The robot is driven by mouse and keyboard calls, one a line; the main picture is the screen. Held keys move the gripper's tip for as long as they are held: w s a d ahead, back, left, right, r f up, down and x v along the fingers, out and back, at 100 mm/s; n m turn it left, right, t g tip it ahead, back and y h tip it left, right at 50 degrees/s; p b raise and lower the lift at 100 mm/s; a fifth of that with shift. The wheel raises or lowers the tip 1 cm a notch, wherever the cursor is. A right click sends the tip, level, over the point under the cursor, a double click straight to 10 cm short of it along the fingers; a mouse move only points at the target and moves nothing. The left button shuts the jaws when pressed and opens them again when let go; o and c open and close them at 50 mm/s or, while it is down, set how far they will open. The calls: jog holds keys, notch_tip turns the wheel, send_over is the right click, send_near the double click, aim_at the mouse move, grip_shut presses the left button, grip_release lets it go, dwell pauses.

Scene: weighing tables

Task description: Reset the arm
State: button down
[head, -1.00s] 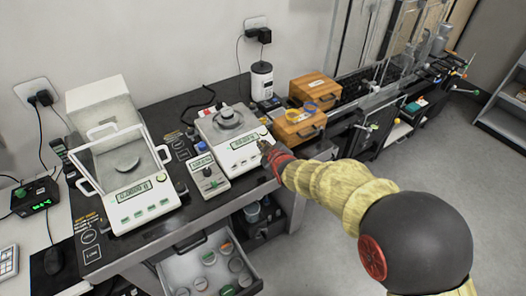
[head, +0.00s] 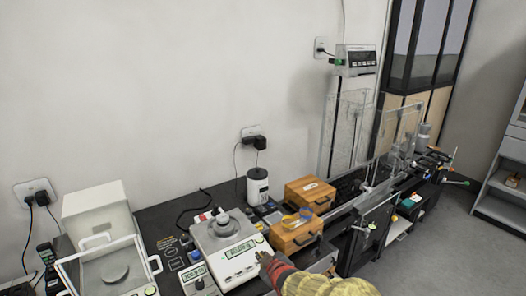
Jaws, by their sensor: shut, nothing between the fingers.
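My gripper (head: 264,259) shows at the lower middle of the head view, with my sleeved arm coming in from the bottom edge. It is shut and looks empty. It is at the front right of a white balance (head: 225,250), close to its display; whether it touches the balance I cannot tell. A grey weight-like piece stands on the pan of that balance.
A second balance with a clear draft shield (head: 107,265) stands at the left. Clear panels (head: 349,135) rise at the right. Grey floor (head: 440,235) is open at right.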

jog(key=s+f, duration=0.1)
jog(key=s+d+f+m+g, duration=0.1)
jog(key=s+f, duration=0.1)
jog(key=s+d+f+g+h, duration=0.1)
jog(key=f, duration=0.1)
jog(key=shift+s, duration=0.2)
jog(key=s+d+r+m+g+h, duration=0.1)
jog(key=s+d+r+m+g, duration=0.15)
jog(key=s+d+r, duration=0.55)
jog(key=s+d+r+m+g+h, duration=0.1)
jog(key=s+d+r+m, duration=0.15)
jog(key=s, duration=0.95)
jog(key=s+d+r+m+g+h, duration=0.15)
jog(key=s+d+r+m, duration=0.35)
jog(key=s, duration=0.5)
notch_tip(320, 180, up, 8)
jog(key=s+d+t, duration=0.1)
jog(key=shift+s+d+t+y, duration=0.3)
jog(key=shift+s+d+y, duration=0.05)
